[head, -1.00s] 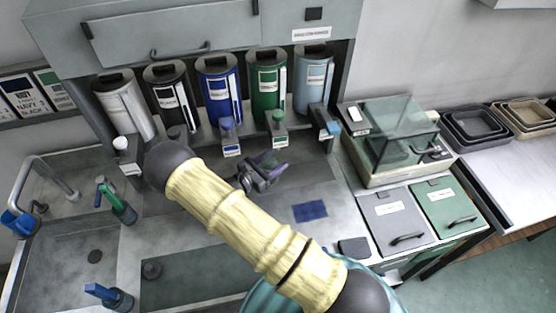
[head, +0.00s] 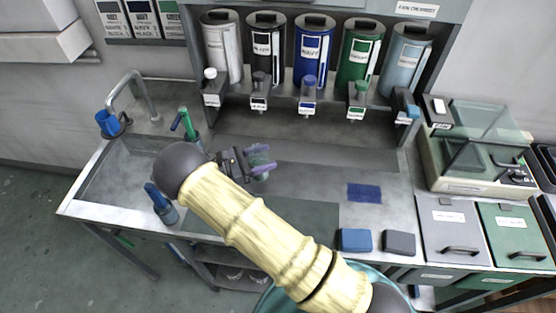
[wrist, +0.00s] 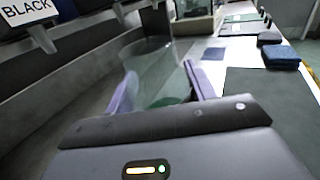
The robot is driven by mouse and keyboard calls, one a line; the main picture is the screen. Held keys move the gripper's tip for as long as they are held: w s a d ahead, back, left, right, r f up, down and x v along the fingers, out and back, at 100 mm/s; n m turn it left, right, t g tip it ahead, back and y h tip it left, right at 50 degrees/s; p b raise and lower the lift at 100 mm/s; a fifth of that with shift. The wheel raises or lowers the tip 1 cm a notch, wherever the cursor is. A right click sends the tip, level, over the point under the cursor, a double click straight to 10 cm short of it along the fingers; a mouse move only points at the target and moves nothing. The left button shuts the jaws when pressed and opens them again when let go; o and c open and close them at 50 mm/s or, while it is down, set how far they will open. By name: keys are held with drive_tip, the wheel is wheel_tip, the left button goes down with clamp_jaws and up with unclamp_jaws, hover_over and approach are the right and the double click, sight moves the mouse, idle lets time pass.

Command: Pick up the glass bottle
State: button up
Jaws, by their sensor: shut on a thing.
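My gripper (head: 258,163), with purple fingers, is over the steel bench below the row of dispensers. In the wrist view my gripper (wrist: 160,88) is shut on a clear, see-through vessel, which I take to be the glass bottle (wrist: 152,62). It stands between the two fingers, with a greenish patch low down. In the head view the glass bottle (head: 259,153) shows only as a faint pale green shape at the fingers. I cannot tell whether its base touches the bench.
Several coloured dispensers (head: 312,50) stand along the back. A blue patch (head: 364,193), a blue pad (head: 356,240) and a grey pad (head: 399,243) lie right.

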drive_tip(key=shift+v, duration=1)
drive_tip(key=w+d+r+n+t+y+p, duration=0.5)
drive_tip(key=d+r+n+t+y+p, duration=0.3)
drive_tip(key=d+n+t+y+p, duration=0.4)
drive_tip(key=s+d+f+n+y+p, duration=0.2)
drive_tip(key=s+d+f+y, duration=0.1)
drive_tip(key=d+y, duration=0.2)
drive_tip(key=shift+s+d+n+y, duration=0.2)
drive_tip(key=shift+d+n+y, duration=0.1)
drive_tip(key=shift+d, duration=0.45)
